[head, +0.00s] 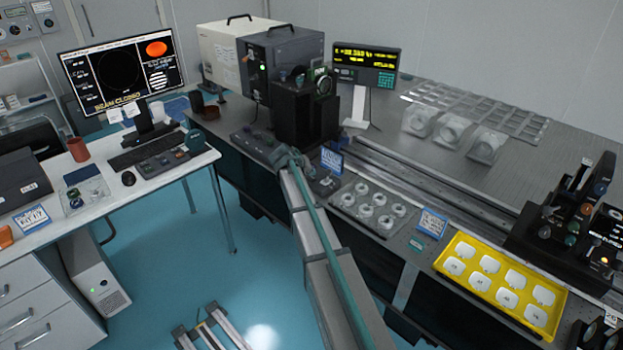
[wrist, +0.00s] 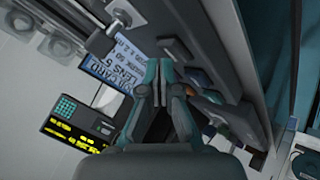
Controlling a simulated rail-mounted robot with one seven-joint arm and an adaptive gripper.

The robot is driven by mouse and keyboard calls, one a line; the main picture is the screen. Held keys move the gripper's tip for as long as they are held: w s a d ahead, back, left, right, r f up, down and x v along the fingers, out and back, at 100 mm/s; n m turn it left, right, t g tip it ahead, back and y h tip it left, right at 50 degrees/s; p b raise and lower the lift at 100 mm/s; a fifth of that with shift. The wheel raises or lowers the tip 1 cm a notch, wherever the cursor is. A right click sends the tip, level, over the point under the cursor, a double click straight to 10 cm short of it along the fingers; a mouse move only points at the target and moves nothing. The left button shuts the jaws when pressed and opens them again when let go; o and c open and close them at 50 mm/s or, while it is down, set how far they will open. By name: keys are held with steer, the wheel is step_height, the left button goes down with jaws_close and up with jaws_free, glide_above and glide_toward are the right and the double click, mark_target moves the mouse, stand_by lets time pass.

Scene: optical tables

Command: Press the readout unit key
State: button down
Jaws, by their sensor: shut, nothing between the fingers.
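The readout unit (head: 365,66) is a dark box with yellow digits on a white stand, at the back of the optical table. Its teal keypad (head: 385,80) is right of the lower part of the display; the single key cannot be made out. In the wrist view the readout unit (wrist: 78,124) appears at the lower left, rotated, with its keypad (wrist: 66,106) at the upper end. My gripper (wrist: 158,72) is shut and empty, apart from the unit. In the head view my gripper (head: 288,156) is over the table's front edge, small and partly hidden by my arm.
A dark optical mount (head: 300,118) stands left of the readout unit. A blue-and-white label card (head: 332,160) stands just right of my gripper. A tray of round lenses (head: 370,205) and a yellow tray (head: 462,250) lie farther right. A low dark control box (head: 250,142) is left of my gripper.

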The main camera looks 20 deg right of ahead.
mark_target(310, 178)
steer(key=shift+f+b, duration=0.4)
steer(key=shift+f, duration=0.05)
stand_by(0.4)
steer(key=shift+r, duration=0.85)
steer(key=shift+r+p, duration=0.15)
steer(key=shift+p, duration=0.15)
steer(key=shift+r+p, duration=0.8)
steer(key=shift+r, duration=1.55)
